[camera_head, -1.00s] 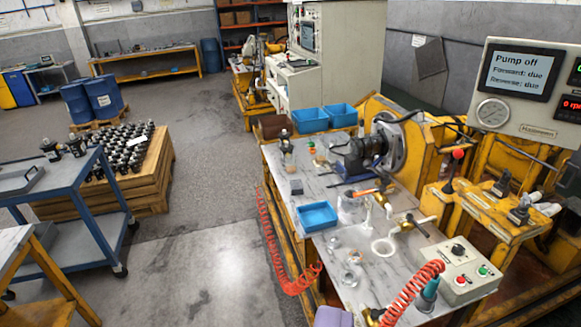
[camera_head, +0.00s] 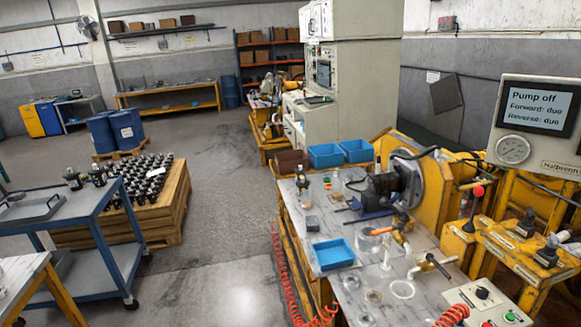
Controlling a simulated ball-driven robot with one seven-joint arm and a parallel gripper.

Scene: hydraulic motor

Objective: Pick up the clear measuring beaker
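A third clear piece (camera_head: 367,319) is at the bottom edge. My gripper is not in view.
A black motor (camera_head: 385,190) stands behind. A red coiled hose (camera_head: 284,285) hangs along the bench's left side. Left of it, grey floor (camera_head: 215,265) is open up to a blue cart (camera_head: 100,215).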

